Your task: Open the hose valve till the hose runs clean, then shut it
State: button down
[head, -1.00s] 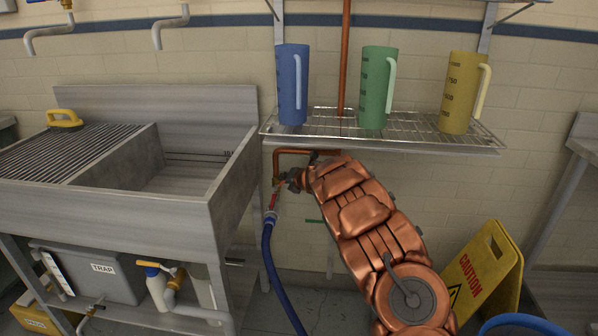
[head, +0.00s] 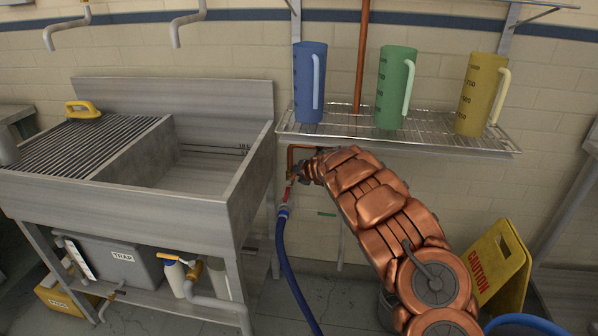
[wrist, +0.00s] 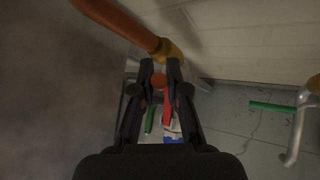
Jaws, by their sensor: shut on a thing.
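The hose valve is at the end of a copper pipe (head: 291,158), left of my arm and under the wire shelf. Its red lever (head: 288,193) points down along the hose; in the wrist view red (wrist: 167,108) shows between my fingers. The brass body (wrist: 168,50) is just beyond the fingertips. The blue hose (head: 283,245) hangs from the valve to the floor; its outlet and any water are not visible. My gripper (wrist: 160,70) is shut on the valve lever; the fingers hide part of it. In the head view my gripper (head: 301,177) is small and dark.
A steel sink (head: 240,165) stands close on the left. The wire shelf (head: 345,126) above my arm holds blue (head: 307,85), green (head: 392,90) and yellow (head: 478,95) jugs. A yellow caution sign (head: 505,262) and a blue rim (head: 520,325) are at the lower right.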

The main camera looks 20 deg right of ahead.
jog(key=c, duration=1.2)
grip_release()
jog(key=shift+o, duration=0.2)
jog(key=v, duration=0.7)
jog(key=shift+s, duration=0.2)
jog(key=shift+r, duration=0.15)
jog(key=shift+c, duration=0.2)
